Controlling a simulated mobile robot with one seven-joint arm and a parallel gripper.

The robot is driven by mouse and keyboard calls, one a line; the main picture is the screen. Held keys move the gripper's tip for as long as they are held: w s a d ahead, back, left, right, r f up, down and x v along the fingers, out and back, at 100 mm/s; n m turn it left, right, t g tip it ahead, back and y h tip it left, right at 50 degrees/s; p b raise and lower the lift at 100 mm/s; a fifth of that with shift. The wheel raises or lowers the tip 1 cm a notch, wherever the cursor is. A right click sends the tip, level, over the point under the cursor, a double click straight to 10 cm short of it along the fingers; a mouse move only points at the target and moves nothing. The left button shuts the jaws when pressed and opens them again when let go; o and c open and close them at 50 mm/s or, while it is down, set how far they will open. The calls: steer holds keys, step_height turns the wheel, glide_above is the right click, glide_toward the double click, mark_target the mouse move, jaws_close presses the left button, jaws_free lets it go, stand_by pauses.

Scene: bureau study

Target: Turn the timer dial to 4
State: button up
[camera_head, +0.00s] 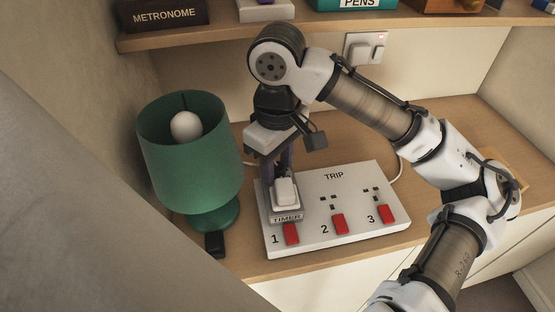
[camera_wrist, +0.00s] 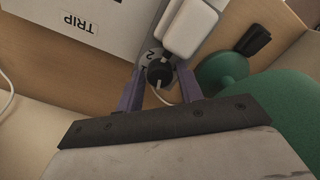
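The timer (camera_head: 287,217) is a small unit with a TIMER label, set at position 1 of the white TRIP power strip (camera_head: 335,205). A white block (camera_head: 286,191) sits on it; a white block also shows in the wrist view (camera_wrist: 190,27). My gripper (camera_head: 281,165) points down right behind the timer and hides its far side. In the wrist view, the dark round dial (camera_wrist: 158,73) lies between the two purple fingertips of my gripper (camera_wrist: 160,80). The fingers stand apart on either side of it; contact is unclear. Numbers 1 and 2 show beside the dial. Its pointer setting is unclear.
A green lamp (camera_head: 190,155) stands close left of the strip, with a black object (camera_head: 215,244) at its foot. Red switches (camera_head: 338,224) line the strip's front. A shelf (camera_head: 225,34) runs above, and a wall socket (camera_head: 365,49) is behind.

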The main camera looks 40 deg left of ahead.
steer(key=shift+c, duration=0.4)
steer(key=c, duration=0.7)
steer(key=shift+o, duration=0.2)
steer(key=shift+r+m+p, duration=0.15)
steer(key=shift+m+p, duration=0.15)
steer(key=shift+p, duration=0.15)
steer(key=m+p, duration=0.3)
steer(key=shift+r+m, duration=0.15)
steer(key=shift+m, duration=0.15)
steer(key=m+p, duration=0.4)
steer(key=shift+m, duration=0.3)
steer(key=m+p, duration=0.2)
steer(key=m, duration=0.1)
steer(key=shift+m, duration=0.3)
steer(key=shift+f+m+p, duration=0.25)
steer(key=shift+m+p, duration=0.05)
steer(key=shift+m, duration=1.1)
